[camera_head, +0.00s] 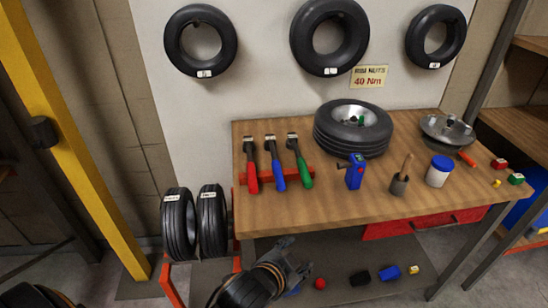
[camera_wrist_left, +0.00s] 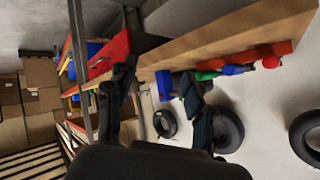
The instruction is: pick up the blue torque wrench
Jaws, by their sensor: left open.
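My right gripper is not in view.
Tyres (camera_head: 212,220) stand left of the bench. A lower shelf (camera_head: 335,290) holds small items.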

